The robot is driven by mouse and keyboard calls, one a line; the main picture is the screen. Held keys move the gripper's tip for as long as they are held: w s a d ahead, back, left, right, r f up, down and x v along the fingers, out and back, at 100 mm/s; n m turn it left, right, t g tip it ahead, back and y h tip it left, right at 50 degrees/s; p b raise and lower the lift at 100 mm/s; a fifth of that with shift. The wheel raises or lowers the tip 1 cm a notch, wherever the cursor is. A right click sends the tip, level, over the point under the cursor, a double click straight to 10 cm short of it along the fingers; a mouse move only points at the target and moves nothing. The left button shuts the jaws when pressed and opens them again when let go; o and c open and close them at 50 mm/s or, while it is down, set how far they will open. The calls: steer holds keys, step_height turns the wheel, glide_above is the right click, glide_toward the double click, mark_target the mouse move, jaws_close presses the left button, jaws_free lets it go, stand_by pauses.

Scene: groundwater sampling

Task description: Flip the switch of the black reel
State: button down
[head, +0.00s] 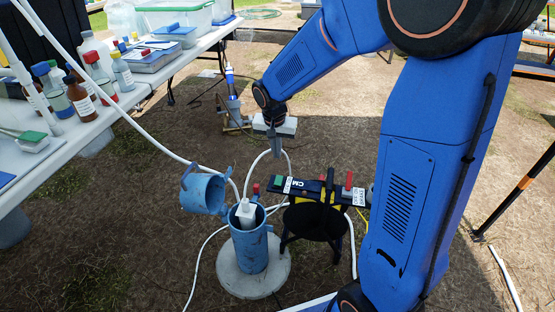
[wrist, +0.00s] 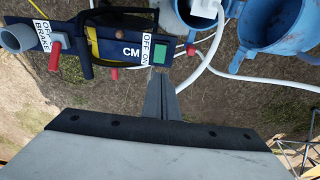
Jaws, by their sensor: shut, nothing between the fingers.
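The black reel (head: 315,222) stands on a frame beside the blue well pipe. The green switch (head: 279,181) sits at the panel's left end; in the wrist view the switch (wrist: 159,55) is beside the white OFF/ON label (wrist: 146,48). I cannot tell which way it is set. My gripper (head: 276,154) is shut and empty, pointing down above and behind the switch end. In the wrist view its fingertips (wrist: 160,80) appear just below the switch, apparently apart from it.
The blue well pipe (head: 248,248) stands left of the reel with its lid (head: 202,193) swung open and a white fitting (head: 246,213) in its mouth. White tubing (head: 150,140) loops nearby. A bottle-laden table (head: 60,145) is at left.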

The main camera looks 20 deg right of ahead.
mark_target(279, 177)
steer(key=f, duration=0.4)
steer(key=w+f, duration=0.1)
steer(key=f, duration=0.3)
steer(key=w+d+f, duration=0.1)
steer(key=f, duration=0.3)
steer(key=shift+d+f, duration=0.1)
steer(key=shift+f, duration=0.2)
steer(key=shift+w, duration=0.1)
